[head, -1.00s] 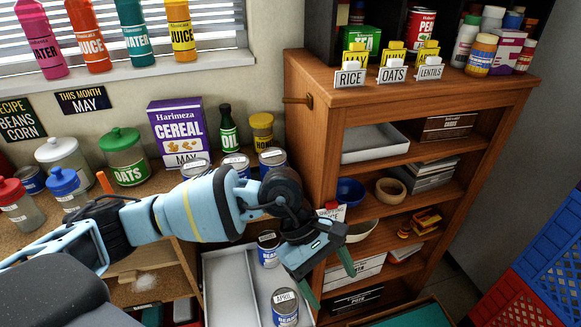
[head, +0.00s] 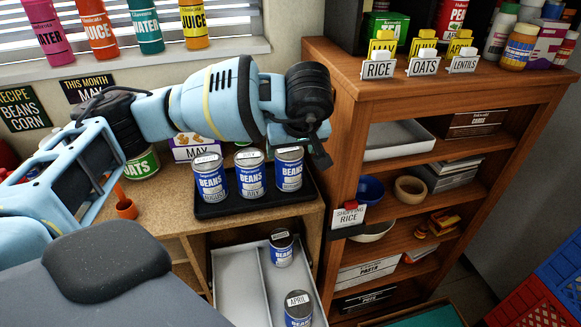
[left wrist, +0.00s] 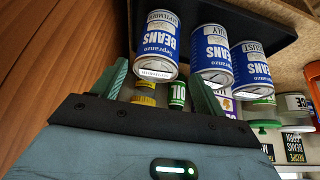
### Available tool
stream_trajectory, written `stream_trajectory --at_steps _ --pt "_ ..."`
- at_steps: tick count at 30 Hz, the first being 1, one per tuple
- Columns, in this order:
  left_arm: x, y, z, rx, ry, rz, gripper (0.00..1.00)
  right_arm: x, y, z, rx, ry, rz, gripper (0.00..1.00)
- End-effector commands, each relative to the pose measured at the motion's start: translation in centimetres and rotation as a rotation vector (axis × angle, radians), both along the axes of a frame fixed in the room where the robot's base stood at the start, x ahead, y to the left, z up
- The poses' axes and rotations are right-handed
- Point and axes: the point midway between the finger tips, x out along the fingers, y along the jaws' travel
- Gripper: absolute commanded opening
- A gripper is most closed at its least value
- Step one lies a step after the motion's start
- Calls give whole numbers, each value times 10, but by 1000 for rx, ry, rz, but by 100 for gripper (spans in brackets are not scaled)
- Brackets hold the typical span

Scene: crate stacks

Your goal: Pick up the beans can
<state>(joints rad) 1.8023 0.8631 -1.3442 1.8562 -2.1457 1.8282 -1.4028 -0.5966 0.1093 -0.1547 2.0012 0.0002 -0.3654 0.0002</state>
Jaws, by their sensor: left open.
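Three blue-and-white beans cans stand upright in a row on a black tray (head: 250,206) on the counter: August (head: 210,180), July (head: 250,176) and September (head: 289,170). In the left wrist view they appear upside down: September (left wrist: 157,45), July (left wrist: 212,55) and August (left wrist: 252,72). Two more beans cans, one marked April (head: 298,312) and one with an unreadable tag (head: 281,250), stand in the grey tray below. My left gripper (left wrist: 162,88) is open and empty, with the September can beyond its fingertips. In the head view its fingers are mostly hidden. My right gripper is out of view.
A wooden shelf unit (head: 345,110) stands close to the right of the black tray. A cereal box (head: 190,150) and an oats jar (head: 140,163) are behind and left of the cans. Colored bottles line the sill (head: 235,50). An orange cup (head: 125,207) stands at left.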

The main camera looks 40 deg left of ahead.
Motion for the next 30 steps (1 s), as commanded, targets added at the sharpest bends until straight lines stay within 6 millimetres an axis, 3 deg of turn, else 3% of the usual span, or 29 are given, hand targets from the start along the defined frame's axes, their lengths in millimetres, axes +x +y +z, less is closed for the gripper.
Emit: stream_trajectory --at_steps 10,19,29,30 --pt "7 7 -19 -1 2 1 72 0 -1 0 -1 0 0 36" --pt "20 19 -53 -2 1 1 72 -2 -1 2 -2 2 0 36" --pt "22 21 -58 -1 -1 -1 72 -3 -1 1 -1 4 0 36" --pt "22 21 -58 -1 -1 -1 67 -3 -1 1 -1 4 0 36"
